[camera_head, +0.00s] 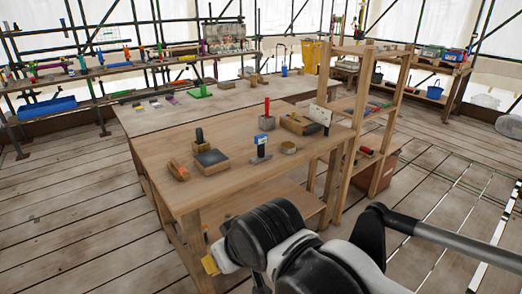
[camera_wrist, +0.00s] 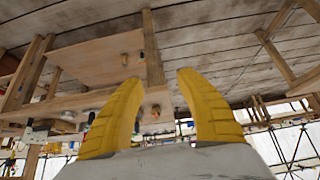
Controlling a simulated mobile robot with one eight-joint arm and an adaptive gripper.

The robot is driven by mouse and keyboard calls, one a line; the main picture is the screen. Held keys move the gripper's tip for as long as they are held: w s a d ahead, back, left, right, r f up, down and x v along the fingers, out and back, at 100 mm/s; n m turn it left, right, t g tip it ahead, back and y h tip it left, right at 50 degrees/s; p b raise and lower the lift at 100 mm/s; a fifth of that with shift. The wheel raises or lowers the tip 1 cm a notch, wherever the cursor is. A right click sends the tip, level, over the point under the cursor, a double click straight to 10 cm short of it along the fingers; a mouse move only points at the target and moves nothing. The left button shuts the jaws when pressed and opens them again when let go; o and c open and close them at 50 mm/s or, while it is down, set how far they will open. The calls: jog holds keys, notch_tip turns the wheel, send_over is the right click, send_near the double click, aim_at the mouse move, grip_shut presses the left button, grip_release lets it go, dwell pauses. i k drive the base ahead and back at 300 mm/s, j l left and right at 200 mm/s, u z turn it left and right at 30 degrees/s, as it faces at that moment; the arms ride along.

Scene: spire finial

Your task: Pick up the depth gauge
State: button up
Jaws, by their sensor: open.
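A small upright tool with a blue and white head, a dark stem and a flat grey base (camera_head: 260,149) stands on the near wooden workbench (camera_head: 225,187); it looks like the depth gauge, though it is small here. My gripper (camera_head: 210,264) is low in front of the bench in the head view, left of my dark wrist, with only a bit of yellow finger showing. In the wrist view my gripper (camera_wrist: 157,78) has its two yellow fingers spread, with nothing held between them. The gauge cannot be made out for certain in the wrist view.
A wooden shelf rack (camera_head: 349,150) stands at the bench's right. The front bench edge is mostly clear.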

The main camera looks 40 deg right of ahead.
aim_at(260, 139)
jog(key=i+l+z, duration=0.35)
jog(key=i, duration=0.45)
jog(key=i+z, duration=0.3)
jog(key=i, duration=0.45)
